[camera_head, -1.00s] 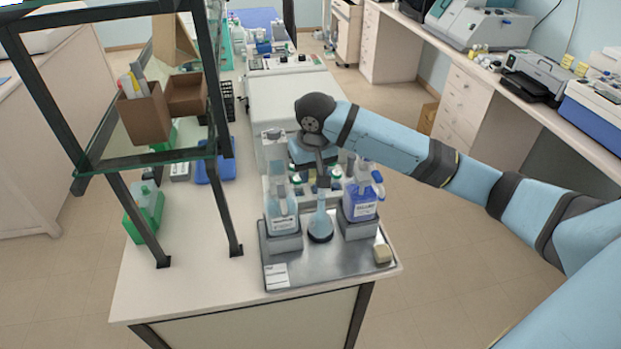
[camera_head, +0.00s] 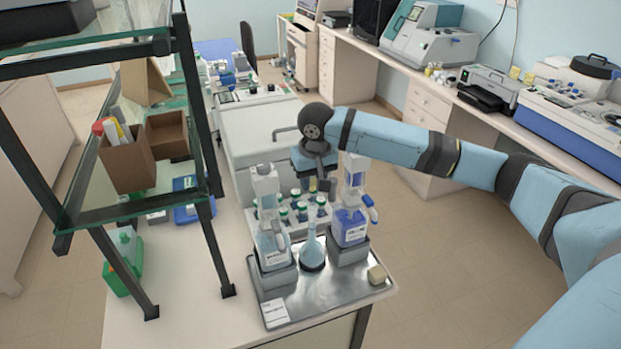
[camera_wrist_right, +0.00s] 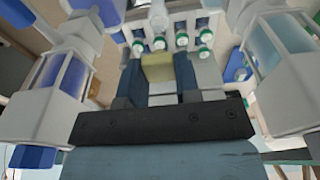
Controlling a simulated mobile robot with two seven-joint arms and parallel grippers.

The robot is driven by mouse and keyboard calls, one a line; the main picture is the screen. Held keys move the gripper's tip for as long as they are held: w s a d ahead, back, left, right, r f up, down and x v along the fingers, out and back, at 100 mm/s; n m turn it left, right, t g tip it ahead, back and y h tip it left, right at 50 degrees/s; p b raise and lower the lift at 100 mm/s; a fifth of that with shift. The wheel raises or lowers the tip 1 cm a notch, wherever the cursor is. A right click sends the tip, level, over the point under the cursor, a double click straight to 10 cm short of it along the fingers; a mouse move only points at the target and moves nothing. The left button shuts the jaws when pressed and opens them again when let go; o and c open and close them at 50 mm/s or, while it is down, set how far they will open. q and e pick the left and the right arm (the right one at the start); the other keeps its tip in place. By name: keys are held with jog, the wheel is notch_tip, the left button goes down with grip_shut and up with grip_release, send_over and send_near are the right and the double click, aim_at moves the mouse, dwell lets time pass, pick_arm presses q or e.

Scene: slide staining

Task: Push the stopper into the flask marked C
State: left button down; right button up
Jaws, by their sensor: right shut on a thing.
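A flask (camera_head: 312,252) with a round pale blue body and a narrow neck stands upright on the metal tray (camera_head: 340,292), between two dispenser bottles. Its mark is too small to read. My right gripper (camera_head: 314,186) is above and behind the flask's mouth in the head view, apart from it. In the right wrist view my right gripper (camera_wrist_right: 157,72) is shut on a small pale yellow stopper (camera_wrist_right: 157,66). The stopper shows only as a small yellowish spot in the head view. My left gripper is not in view.
A clear dispenser bottle (camera_head: 270,240) stands left of the flask and a blue one (camera_head: 350,226) right, both close by on grey blocks. Several green-capped vials (camera_head: 300,212) stand behind. A beige block (camera_head: 377,275) and a white label (camera_head: 274,312) lie on the tray. A shelf frame stands left.

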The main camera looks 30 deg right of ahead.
jog(key=shift+f, duration=2.3)
jog(key=shift+f, duration=0.8)
dwell(0.6)
jog(key=o, duration=1.4)
jog(key=shift+c, duration=0.2)
jog(key=shift+r, duration=3.05)
grip_shut()
